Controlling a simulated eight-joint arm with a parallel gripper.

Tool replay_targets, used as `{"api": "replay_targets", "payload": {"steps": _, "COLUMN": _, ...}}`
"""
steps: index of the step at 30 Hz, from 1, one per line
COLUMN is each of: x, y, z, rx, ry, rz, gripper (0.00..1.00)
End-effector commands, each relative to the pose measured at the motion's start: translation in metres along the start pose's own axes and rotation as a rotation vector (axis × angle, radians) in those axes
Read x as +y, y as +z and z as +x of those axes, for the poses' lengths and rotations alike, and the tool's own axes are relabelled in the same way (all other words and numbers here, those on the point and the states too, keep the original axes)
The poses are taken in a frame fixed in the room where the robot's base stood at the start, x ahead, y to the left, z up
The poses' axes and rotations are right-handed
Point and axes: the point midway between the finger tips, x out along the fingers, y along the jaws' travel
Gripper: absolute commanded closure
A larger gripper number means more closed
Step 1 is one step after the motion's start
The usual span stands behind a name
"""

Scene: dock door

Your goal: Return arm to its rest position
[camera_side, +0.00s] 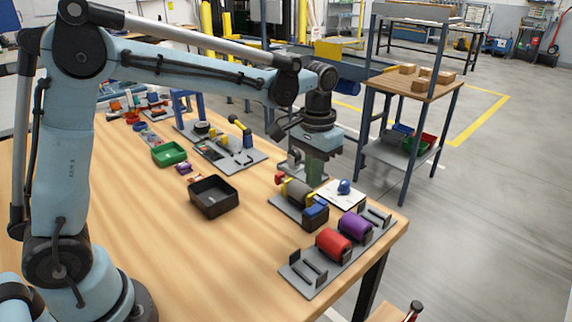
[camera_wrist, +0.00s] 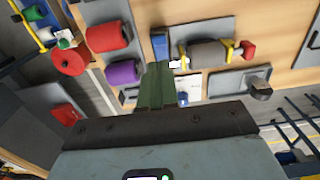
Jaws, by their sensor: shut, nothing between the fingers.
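My gripper (camera_side: 316,178) hangs at the far right part of the wooden table, pointing down, with green fingers. In the wrist view its fingers (camera_wrist: 157,88) are together and hold nothing. My arm is stretched out across the table from its base at the lower left. The fingertips are beside a grey plate with a grey cylinder (camera_side: 297,192) with yellow, red and blue parts. I cannot tell if they touch anything.
A rack with red (camera_side: 333,243) and purple (camera_side: 354,224) rolls stands at the table's near right corner. A white card with a blue object (camera_side: 344,187) lies close by. A black bin (camera_side: 213,197) and a green bin (camera_side: 169,153) are on the table. A shelf unit (camera_side: 408,82) stands behind.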

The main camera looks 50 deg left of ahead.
Motion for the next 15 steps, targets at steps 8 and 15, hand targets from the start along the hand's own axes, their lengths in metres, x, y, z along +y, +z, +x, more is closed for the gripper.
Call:
{"api": "replay_targets", "payload": {"steps": 8, "x": 0.0, "y": 0.0, "z": -0.0028, "rx": 0.0, "ry": 0.0, "rz": 0.0, "gripper": 1.0}}
{"api": "replay_targets", "payload": {"steps": 15, "x": -0.0035, "y": 0.0077, "z": -0.0095, "rx": 0.029, "ry": 0.003, "rz": -0.001, "gripper": 1.0}}
